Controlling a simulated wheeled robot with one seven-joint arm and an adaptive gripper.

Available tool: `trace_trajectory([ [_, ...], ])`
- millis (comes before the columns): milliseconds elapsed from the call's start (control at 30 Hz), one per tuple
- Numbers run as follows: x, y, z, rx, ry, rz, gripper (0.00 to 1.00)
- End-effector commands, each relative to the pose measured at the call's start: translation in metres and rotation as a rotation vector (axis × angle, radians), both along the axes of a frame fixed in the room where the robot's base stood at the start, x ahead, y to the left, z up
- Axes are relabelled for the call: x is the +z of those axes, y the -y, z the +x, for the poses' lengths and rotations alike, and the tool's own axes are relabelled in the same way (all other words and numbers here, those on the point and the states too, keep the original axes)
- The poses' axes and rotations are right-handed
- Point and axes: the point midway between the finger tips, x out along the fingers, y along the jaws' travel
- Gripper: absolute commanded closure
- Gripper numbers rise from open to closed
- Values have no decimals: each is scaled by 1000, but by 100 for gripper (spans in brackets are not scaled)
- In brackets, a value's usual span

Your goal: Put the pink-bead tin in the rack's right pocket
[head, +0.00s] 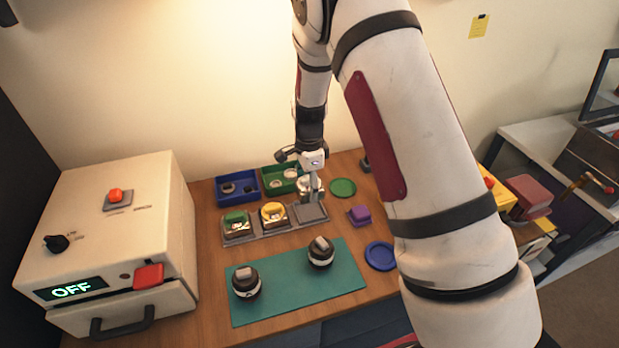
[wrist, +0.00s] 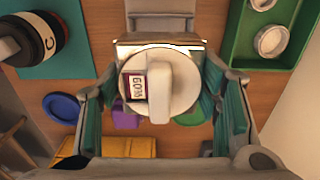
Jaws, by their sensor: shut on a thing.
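My gripper (head: 312,194) is shut on a tin (wrist: 165,85) with a round white top, a pale knob and a purple-edged label. The fingers (wrist: 163,95) stand on both sides of it. No pink beads show, and its lower part is mostly hidden. In the head view the tin shows only partly behind the gripper. The grey rack (head: 270,229) holds a green-topped tin (head: 236,222) on the left and a yellow-topped tin (head: 272,212) in the middle. Its right pocket (head: 311,213) looks empty. The gripper is at that right end; I cannot tell its height above it.
Blue (head: 238,188) and green (head: 279,181) trays stand behind the rack. A green disc (head: 343,187), purple block (head: 359,214) and blue dish (head: 381,256) lie to the right. Two dark lens-like pieces stand on the teal mat (head: 290,292) in front. A white machine (head: 115,230) stands left.

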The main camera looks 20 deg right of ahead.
Motion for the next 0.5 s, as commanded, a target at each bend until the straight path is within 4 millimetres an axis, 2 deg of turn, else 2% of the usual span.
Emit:
trace_trajectory([
  [267, -17, -1, 1, 3, -1, 1, 74],
  [500, -39, 0, 0, 1, -2, 1, 74],
])
